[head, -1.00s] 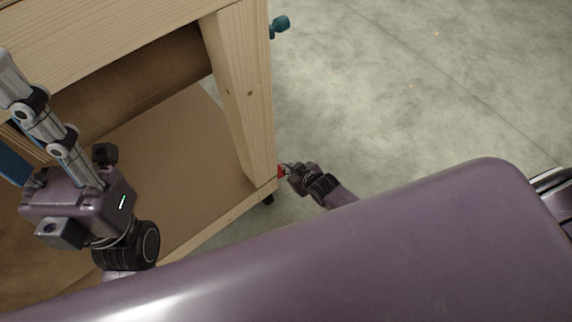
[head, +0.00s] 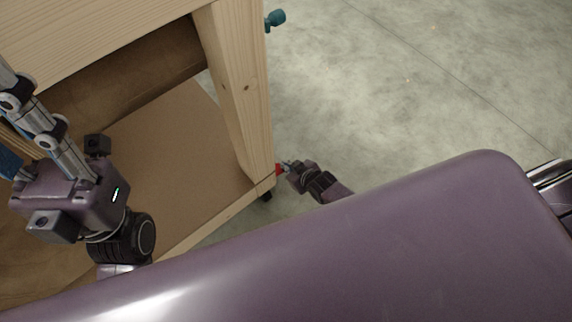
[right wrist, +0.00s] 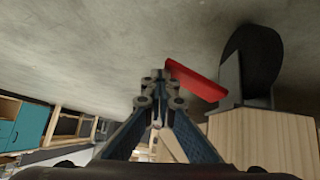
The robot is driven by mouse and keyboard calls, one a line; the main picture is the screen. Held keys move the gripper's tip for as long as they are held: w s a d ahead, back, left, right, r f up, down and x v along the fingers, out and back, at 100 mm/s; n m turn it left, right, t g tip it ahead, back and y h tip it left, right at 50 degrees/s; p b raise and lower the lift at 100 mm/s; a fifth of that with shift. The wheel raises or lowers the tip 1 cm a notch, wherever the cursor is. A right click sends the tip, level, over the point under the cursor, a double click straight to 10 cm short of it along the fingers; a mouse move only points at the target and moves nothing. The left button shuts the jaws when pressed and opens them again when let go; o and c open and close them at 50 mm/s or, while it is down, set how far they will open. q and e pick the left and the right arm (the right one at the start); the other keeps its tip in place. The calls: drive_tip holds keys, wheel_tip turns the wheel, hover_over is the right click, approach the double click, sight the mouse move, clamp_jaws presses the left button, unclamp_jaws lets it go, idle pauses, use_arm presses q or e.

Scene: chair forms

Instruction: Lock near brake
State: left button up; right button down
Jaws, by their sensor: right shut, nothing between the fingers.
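The near brake is a small red lever (head: 279,169) at the foot of the wooden frame's near corner post. In the right wrist view it is a red bar (right wrist: 196,82) beside a dark caster wheel (right wrist: 252,58). My right gripper (head: 287,167) is shut and empty, its tips close to the lever. In the right wrist view the closed fingertips (right wrist: 157,76) are just left of the lever's end; I cannot tell if they touch. My left gripper's body (head: 68,195) is at the left over the frame; its fingertips are not clearly shown.
The wooden frame (head: 240,90) has a brown lower shelf (head: 175,150) and a brown roll beneath its top. A teal knob (head: 275,18) sticks out at its far side. Grey concrete floor (head: 420,85) is open to the right. My purple body fills the lower front.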

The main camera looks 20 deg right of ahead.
drive_tip(key=shift+s+f, duration=0.1)
drive_tip(key=shift+s, duration=0.1)
drive_tip(key=v, duration=1.2)
drive_tip(key=shift+w+r, duration=0.2)
